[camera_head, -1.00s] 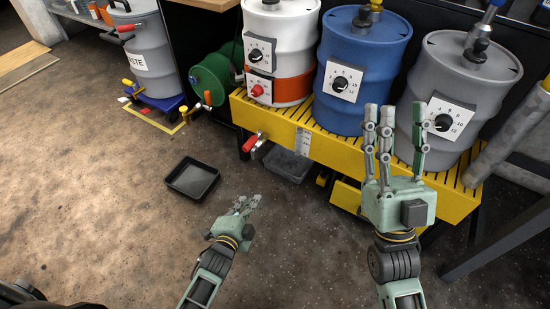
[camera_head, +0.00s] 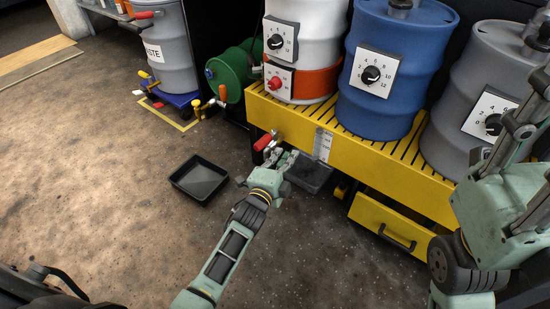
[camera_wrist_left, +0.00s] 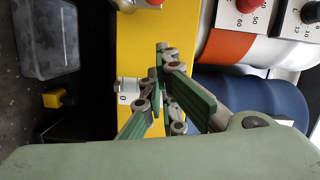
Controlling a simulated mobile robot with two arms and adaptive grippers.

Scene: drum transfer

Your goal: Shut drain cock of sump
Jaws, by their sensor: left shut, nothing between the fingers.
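The sump is the yellow slotted tray (camera_head: 330,148) under the drums. Its drain cock (camera_head: 263,142), with a red handle, sticks out of the front near the left end. In the left wrist view only part of the cock (camera_wrist_left: 155,3) shows, at the top edge. My left gripper (camera_head: 285,158) is shut and empty just right of and below the cock, in front of the sump wall. Its fingers (camera_wrist_left: 165,75) show closed against the yellow sump (camera_wrist_left: 135,60) in the wrist view. My right gripper (camera_head: 522,105) is at the right edge, fingers spread, partly cut off.
A black tray (camera_head: 199,180) lies on the floor to the left. A grey bin (camera_head: 312,176) stands below the sump, beside a yellow drawer (camera_head: 395,226). White, blue (camera_head: 395,75) and grey drums stand on the sump.

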